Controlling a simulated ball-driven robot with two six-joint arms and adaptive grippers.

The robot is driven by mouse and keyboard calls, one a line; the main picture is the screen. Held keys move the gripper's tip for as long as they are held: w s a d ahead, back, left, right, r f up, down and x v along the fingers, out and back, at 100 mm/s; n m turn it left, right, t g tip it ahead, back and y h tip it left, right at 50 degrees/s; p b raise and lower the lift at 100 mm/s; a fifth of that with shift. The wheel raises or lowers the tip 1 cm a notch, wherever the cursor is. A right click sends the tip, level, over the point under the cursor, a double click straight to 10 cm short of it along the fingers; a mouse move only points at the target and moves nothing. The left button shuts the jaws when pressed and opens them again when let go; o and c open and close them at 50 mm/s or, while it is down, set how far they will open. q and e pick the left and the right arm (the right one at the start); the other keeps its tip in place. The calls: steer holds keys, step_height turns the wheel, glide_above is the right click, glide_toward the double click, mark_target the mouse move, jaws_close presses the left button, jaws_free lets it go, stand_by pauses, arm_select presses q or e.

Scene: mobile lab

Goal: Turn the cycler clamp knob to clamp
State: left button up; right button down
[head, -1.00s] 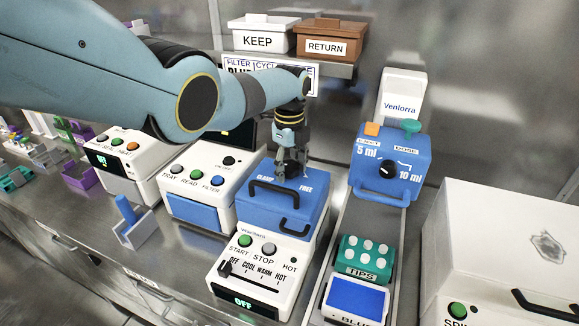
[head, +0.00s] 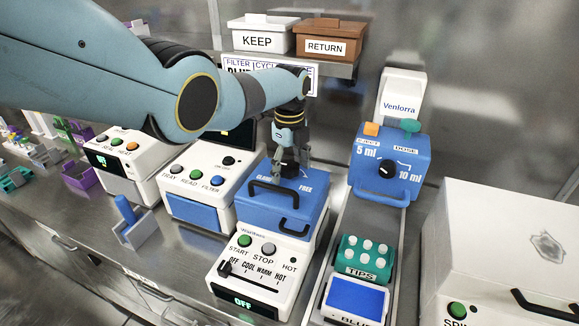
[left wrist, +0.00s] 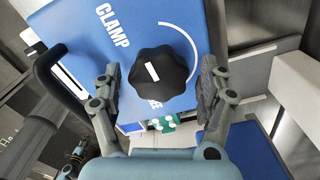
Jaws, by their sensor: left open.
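The white cycler (head: 215,258) with its blue lid (head: 262,222) stands on the bench in the head view, display reading OFF. The lid is down and carries the labels CLAMP and FREE. The black lobed clamp knob (left wrist: 170,84) with a white mark shows in the left wrist view. CLAMP is printed at its upper left; FREE is partly covered below it. The mark sits left of the knob's middle; I cannot tell which label it indicates. My left gripper (head: 289,176) is open, pointing down over the lid, with one finger on each side of the knob, apart from it.
A blue dosing device (head: 405,178), a green tips rack (head: 353,271) and a blue-screened box (head: 355,297) are to the right. The KEEP bin (head: 258,40) and RETURN bin (head: 328,40) sit on the shelf behind. White instruments stand left.

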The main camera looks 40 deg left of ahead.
mark_target(289, 165)
arm_select(q)
step_height(289, 165, up, 12)
stand_by(0.6)
stand_by(0.5)
